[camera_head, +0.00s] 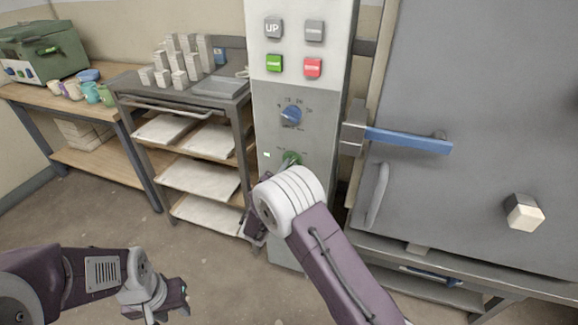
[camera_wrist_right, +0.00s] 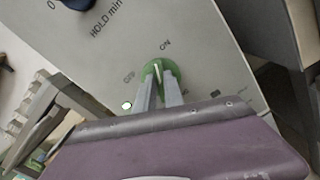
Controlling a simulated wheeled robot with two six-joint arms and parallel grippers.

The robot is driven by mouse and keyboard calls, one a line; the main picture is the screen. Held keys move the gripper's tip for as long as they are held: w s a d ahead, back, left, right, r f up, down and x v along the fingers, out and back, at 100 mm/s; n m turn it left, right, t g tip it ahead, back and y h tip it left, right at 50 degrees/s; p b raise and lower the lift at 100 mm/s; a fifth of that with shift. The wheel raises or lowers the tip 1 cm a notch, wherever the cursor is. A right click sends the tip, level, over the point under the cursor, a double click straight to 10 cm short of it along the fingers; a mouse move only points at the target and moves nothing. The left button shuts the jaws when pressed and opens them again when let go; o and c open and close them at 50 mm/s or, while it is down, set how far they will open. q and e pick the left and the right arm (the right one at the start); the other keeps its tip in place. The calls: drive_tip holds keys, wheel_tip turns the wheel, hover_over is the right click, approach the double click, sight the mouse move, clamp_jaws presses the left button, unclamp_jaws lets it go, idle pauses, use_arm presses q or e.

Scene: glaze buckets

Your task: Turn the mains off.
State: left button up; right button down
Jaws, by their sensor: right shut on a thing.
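The mains switch is a green rotary knob (camera_head: 291,158) low on the grey front of the control column. It also shows in the right wrist view (camera_wrist_right: 159,70), with OFF printed to its left and ON above it. My right gripper (camera_wrist_right: 160,84) is shut on the knob, one finger on each side of its grip. The knob's grip stands nearly upright in that view, closer to ON than to OFF. A small lit lamp (camera_wrist_right: 127,106) sits below the OFF mark. My left gripper (camera_head: 178,303) hangs low at the left over the floor; its jaws are too small to judge.
Above the knob is a blue dial (camera_head: 291,115), with green (camera_head: 274,63) and red (camera_head: 312,67) buttons higher up. The big grey kiln door (camera_head: 490,120) with a blue handle (camera_head: 410,140) stands right. A shelf rack (camera_head: 190,105) stands left.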

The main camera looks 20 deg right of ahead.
drive_tip(key=shift+w+a+n+p, duration=0.1)
drive_tip(key=shift+n+p, duration=1.15)
drive_tip(key=shift+n, duration=1.15)
drive_tip(key=shift+w+a+n+p, duration=0.15)
drive_tip(key=shift+n+p, duration=1.15)
drive_tip(key=shift+n, duration=1.1)
drive_tip(key=shift+a+n+p, duration=0.1)
drive_tip(key=shift+n+p, duration=1.15)
drive_tip(key=shift+n, duration=1.15)
drive_tip(key=shift+f, duration=0.1)
drive_tip(key=c, duration=1.4)
unclamp_jaws()
drive_tip(key=shift+c, duration=0.2)
